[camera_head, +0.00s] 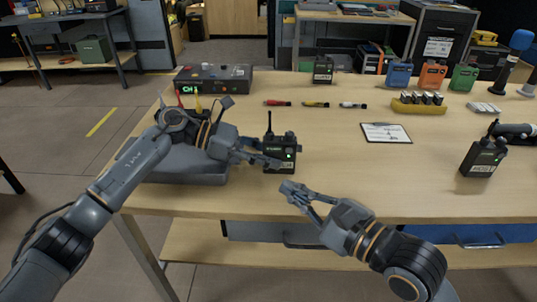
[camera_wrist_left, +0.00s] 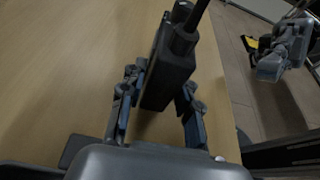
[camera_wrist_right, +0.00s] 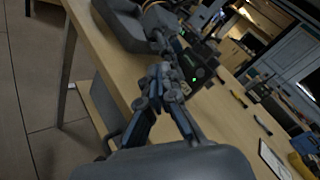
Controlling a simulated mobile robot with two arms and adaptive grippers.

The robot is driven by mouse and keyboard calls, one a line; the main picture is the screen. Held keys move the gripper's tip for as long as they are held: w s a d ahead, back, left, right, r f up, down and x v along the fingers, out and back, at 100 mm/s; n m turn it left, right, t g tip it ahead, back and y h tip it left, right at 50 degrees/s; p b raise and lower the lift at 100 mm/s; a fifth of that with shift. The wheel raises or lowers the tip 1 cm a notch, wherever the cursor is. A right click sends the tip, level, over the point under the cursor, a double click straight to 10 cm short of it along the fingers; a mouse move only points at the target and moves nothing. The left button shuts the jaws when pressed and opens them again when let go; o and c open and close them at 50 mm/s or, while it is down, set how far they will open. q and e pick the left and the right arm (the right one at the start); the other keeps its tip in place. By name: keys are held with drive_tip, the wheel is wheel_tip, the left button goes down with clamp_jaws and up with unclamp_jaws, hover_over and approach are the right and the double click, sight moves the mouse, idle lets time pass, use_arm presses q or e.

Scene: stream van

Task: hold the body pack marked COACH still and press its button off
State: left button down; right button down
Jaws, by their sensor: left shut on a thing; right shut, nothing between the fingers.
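A dark body pack (camera_head: 281,155) with an antenna and a lit green light stands upright near the table's front edge; its label is too small to read as COACH. My left gripper (camera_head: 262,160) is shut on it from the left. The left wrist view shows the pack (camera_wrist_left: 168,75) between the fingers (camera_wrist_left: 158,108). My right gripper (camera_head: 292,190) is shut and empty, in front of the pack and a little lower, apart from it in the head view. The right wrist view shows its closed fingertips (camera_wrist_right: 165,78) near the pack's lit face (camera_wrist_right: 200,68).
Other body packs stand at the right (camera_head: 480,158) and at the back (camera_head: 323,70). A grey tray (camera_head: 185,172) sits under my left arm.

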drive_tip(key=shift+w, duration=4)
drive_tip(key=shift+w, duration=0.45)
drive_tip(key=shift+w, duration=0.15)
drive_tip(key=shift+s, duration=0.6)
drive_tip(key=shift+s, duration=3.05)
use_arm(q)
drive_tip(key=c, duration=0.9)
unclamp_jaws()
